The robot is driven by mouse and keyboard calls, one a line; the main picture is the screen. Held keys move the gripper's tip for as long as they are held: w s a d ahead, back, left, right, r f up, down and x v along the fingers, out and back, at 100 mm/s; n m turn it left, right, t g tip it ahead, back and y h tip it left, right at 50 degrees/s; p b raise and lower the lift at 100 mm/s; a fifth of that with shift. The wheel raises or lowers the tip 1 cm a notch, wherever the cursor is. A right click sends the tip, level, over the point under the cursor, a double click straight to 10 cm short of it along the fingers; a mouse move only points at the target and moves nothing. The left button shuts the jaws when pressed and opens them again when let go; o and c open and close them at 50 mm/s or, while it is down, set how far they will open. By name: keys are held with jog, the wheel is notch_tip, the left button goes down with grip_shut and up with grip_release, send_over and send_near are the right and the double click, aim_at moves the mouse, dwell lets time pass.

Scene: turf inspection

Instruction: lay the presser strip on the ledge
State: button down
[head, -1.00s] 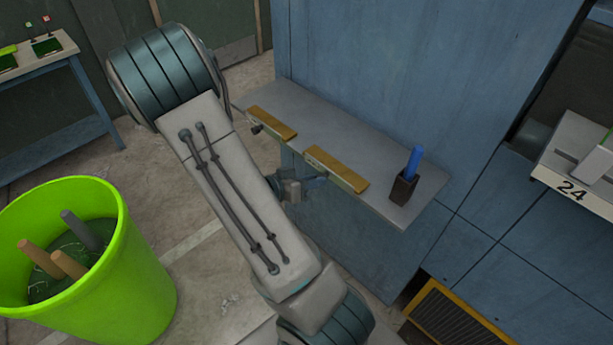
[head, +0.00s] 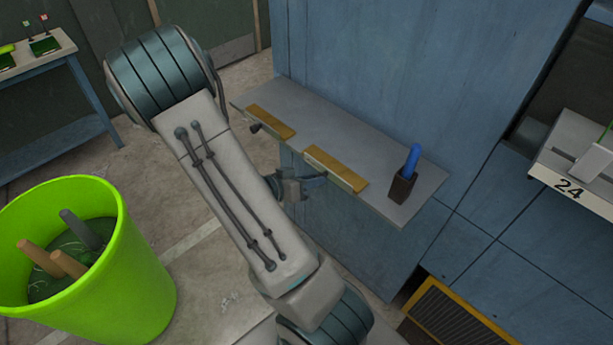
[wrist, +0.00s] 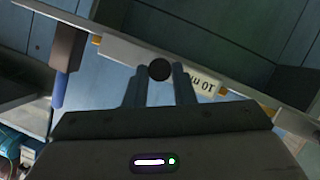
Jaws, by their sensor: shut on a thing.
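A presser strip (head: 336,168), yellow on top with a pale front face, lies along the front edge of the grey ledge (head: 345,130). My gripper (head: 312,180) is at the strip's front, partly behind my arm in the head view. In the wrist view, my gripper (wrist: 160,82) is shut on a round black knob (wrist: 160,69) on the strip's pale face (wrist: 125,52). An upside-down label, seemingly "10 mm", shows beside the knob. Whether the strip's underside touches the ledge is hard to tell.
A similar yellow strip (head: 271,121) with a dark knob lies on the ledge to the left. A dark holder (head: 403,186) with a blue stick (head: 412,159) stands at the right end. A blue wall rises behind. A green bin (head: 130,250) stands on the floor at left.

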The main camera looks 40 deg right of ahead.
jog(key=c, duration=1.1)
grip_release()
jog(key=shift+c, duration=0.2)
